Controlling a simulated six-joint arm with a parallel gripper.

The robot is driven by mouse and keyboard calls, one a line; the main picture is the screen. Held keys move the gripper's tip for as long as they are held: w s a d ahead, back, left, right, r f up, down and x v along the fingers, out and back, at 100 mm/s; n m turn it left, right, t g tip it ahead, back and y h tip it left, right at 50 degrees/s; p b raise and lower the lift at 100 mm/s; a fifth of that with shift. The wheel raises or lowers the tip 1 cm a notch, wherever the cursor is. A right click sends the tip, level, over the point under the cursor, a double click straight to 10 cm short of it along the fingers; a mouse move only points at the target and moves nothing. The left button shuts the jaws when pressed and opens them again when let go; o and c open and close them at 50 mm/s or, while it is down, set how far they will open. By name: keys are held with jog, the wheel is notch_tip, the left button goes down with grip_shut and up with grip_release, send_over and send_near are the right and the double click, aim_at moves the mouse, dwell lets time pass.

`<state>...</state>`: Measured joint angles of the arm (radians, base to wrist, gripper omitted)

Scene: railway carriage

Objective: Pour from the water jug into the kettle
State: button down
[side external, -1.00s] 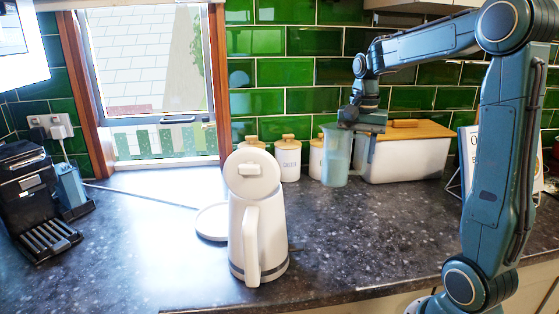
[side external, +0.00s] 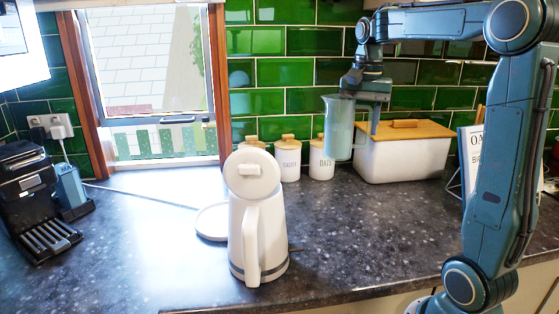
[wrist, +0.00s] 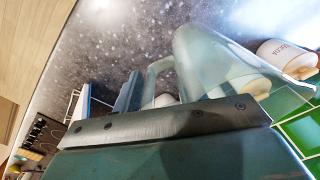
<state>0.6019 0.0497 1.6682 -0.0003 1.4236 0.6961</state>
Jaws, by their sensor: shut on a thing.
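The water jug (side external: 339,130) is translucent pale blue and hangs upright above the back of the counter, in front of the canisters. My gripper (side external: 371,103) is shut on its handle side, to the right of the jug body. In the wrist view the jug (wrist: 205,62) lies beyond the dark gripper edge, its handle partly hidden. The white kettle (side external: 271,213) stands upright on the counter at front centre, left of the jug and clear of it.
White canisters (side external: 288,163) with wooden lids and a white bread bin (side external: 405,158) stand along the green tiled wall. A round white plate-like base (side external: 211,222) lies left of the kettle. A black coffee machine (side external: 30,195) stands far left. Counter between kettle and bread bin is clear.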

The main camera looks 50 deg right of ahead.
jog(key=shift+w, duration=0.1)
jog(key=shift+w+n, duration=0.5)
jog(key=shift+w, duration=0.05)
jog(key=w+a+f+n, duration=0.2)
jog(key=w+a+n, duration=0.4)
jog(key=w+n, duration=0.4)
jog(key=w+a+f+n, duration=0.2)
jog(key=w+a+n, duration=0.5)
jog(key=w+n, duration=0.4)
jog(key=shift+w+f, duration=0.3)
jog(key=shift+w, duration=0.55)
jog(key=shift+a+r+n+t+h, duration=0.3)
jog(key=shift+a+t, duration=0.1)
jog(key=s+a+r+n+t+h, duration=0.1)
jog(key=a+r+n+t+h, duration=0.2)
jog(key=a+r+t, duration=0.3)
jog(key=shift+s+r+n+t+h, duration=0.4)
jog(key=shift+r+t, duration=1.05)
jog(key=shift+t, duration=0.85)
